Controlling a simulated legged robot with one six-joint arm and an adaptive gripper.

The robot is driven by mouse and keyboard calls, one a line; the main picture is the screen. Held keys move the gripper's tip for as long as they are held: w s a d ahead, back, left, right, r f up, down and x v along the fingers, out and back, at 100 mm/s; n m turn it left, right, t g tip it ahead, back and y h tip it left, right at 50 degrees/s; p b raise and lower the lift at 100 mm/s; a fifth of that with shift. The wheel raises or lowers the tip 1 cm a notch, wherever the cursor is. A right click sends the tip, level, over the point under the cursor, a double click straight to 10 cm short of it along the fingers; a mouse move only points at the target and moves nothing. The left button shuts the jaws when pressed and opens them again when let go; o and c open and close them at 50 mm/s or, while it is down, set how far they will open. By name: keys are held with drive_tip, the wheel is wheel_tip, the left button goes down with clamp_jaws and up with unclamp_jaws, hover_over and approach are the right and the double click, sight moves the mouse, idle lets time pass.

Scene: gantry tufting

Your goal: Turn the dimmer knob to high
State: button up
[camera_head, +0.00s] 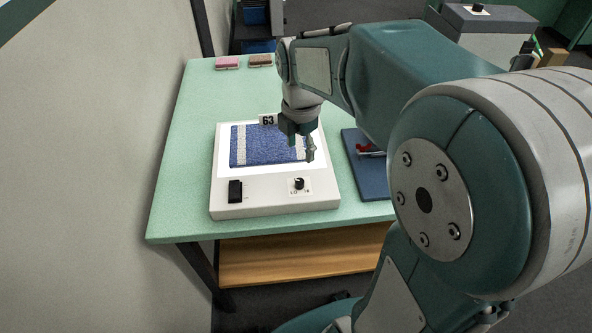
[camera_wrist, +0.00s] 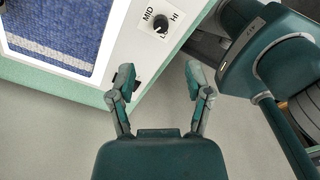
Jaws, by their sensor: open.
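The dimmer knob (camera_head: 299,184) is small, round and black, on a white label on the front right of a white light box (camera_head: 262,206). The wrist view shows the knob (camera_wrist: 160,23) with MID at its upper left, HI at its upper right and LO below, partly covered. I cannot tell for certain where its pointer stands. My gripper (camera_head: 298,146) is above the light box, in front of the fabric in the picture. In the wrist view my gripper (camera_wrist: 160,79) has its fingers spread and empty, apart from the knob.
Blue fabric with pale strips (camera_head: 268,145) lies on the lit panel. A black rocker switch (camera_head: 235,191) is left of the knob. A blue tray (camera_head: 370,180) with a red item (camera_head: 368,148) is to the right. Pink (camera_head: 228,62) and brown (camera_head: 260,60) blocks sit on the green table (camera_head: 185,150).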

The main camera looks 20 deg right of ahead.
sight(300, 180)
wheel_tip(300, 180, down, 11)
drive_tip(key=shift+r, duration=0.1)
idle(0.3)
clamp_jaws()
